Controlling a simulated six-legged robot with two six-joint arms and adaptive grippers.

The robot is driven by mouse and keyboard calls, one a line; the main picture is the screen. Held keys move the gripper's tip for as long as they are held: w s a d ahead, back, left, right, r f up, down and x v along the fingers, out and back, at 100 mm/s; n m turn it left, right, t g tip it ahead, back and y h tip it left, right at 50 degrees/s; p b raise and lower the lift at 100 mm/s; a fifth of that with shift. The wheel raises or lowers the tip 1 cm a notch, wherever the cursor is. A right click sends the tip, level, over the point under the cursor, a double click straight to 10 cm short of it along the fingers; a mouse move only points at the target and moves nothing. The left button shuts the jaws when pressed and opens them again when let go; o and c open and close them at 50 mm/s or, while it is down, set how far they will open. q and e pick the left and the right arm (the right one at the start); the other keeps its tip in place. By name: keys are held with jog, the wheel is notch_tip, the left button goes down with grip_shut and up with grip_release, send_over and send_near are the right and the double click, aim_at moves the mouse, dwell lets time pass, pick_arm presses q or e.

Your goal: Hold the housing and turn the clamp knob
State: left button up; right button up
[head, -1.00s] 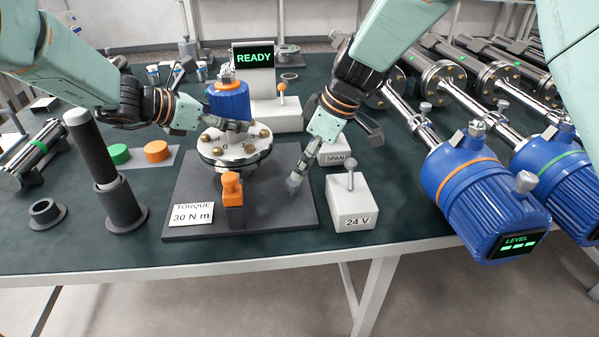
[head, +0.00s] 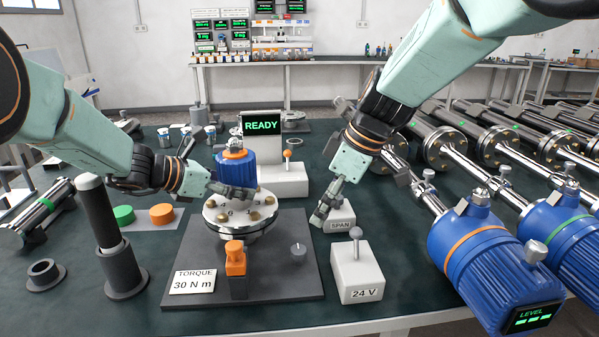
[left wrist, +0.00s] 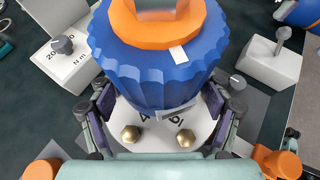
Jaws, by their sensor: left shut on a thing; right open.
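The blue housing (head: 237,172) with its orange top stands upright on a round silver flange (head: 227,220). My left gripper (head: 238,192) reaches in from the left, shut on the housing's lower part. In the left wrist view the housing (left wrist: 158,60) fills the middle, with a finger at either side. The clamp knob (head: 298,252), small and grey with a pale mark, sits on the dark base plate (head: 280,285) at right of the flange. My right gripper (head: 324,212) is open and empty, above and right of the knob and apart from it, in front of the SPAN box.
The white 24 V box (head: 357,275) with a grey lever stands right of the plate. An orange clamp (head: 235,258) stands at the plate's front. A dark post (head: 105,230) stands at left. Large blue transmitters (head: 480,250) line the right. The display (head: 262,124) reads READY.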

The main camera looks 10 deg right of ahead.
pick_arm(q)
jog(key=o, duration=1)
jog(key=v, duration=1.2)
jog(key=shift+d, duration=0.1)
jog(key=x, duration=1.1)
jog(key=shift+w+d+f, duration=0.1)
jog(key=shift+f, duration=0.1)
jog(key=shift+w+d, duration=0.1)
jog(key=shift+w, duration=0.1)
jog(key=shift+d, duration=0.1)
pick_arm(e)
jog(key=x, duration=0.5)
jog(key=shift+f, duration=0.1)
